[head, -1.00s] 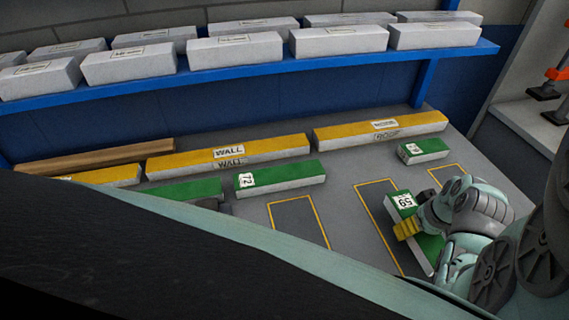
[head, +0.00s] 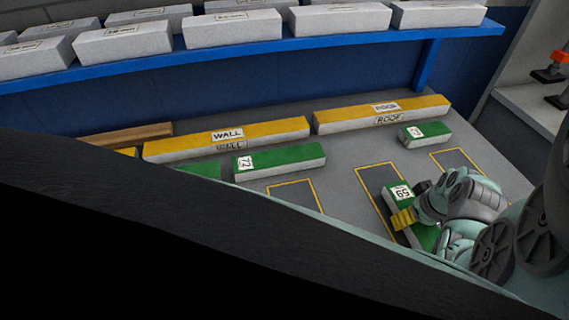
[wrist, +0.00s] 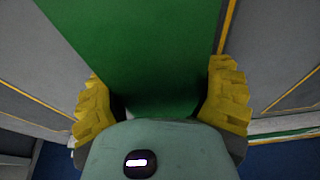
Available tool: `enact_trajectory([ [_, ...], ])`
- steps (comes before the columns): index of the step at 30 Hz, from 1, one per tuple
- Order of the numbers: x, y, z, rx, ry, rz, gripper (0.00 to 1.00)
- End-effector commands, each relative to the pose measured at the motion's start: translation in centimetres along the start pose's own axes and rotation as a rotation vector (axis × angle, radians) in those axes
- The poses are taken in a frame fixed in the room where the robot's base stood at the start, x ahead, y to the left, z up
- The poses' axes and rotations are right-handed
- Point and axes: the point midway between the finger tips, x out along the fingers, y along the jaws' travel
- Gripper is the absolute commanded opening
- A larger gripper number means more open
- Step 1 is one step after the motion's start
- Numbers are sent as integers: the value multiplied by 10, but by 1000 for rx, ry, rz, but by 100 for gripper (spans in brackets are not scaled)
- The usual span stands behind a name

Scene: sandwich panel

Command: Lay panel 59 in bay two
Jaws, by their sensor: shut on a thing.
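Panel 59 (head: 399,191) is a green-topped block with pale sides and a white "59" label. My gripper (head: 403,218) is shut on it, with yellow fingers across its sides. In the wrist view the fingers of my gripper (wrist: 162,92) sit on both sides of the green top of panel 59 (wrist: 140,45). In the head view the panel overlaps the middle yellow-outlined bay (head: 368,178), covering part of its right line. No bay number is readable.
Other outlined bays lie left (head: 294,193) and right (head: 455,158). Panel 72 (head: 285,160) and another green panel (head: 425,134) lie nearby. The yellow WALL block (head: 270,135) and ROOF block (head: 420,107) stand behind, below a blue shelf (head: 330,47) of white blocks.

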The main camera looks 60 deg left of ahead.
Motion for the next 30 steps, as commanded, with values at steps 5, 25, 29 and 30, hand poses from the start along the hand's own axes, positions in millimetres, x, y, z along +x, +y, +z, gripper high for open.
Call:
enact_trajectory([
  [5,4,0,1,-2,1,0,31],
  [25,6,0,2,-1,0,0,100],
  [29,4,0,2,0,0,0,100],
  [30,2,0,2,0,1,1,100],
])
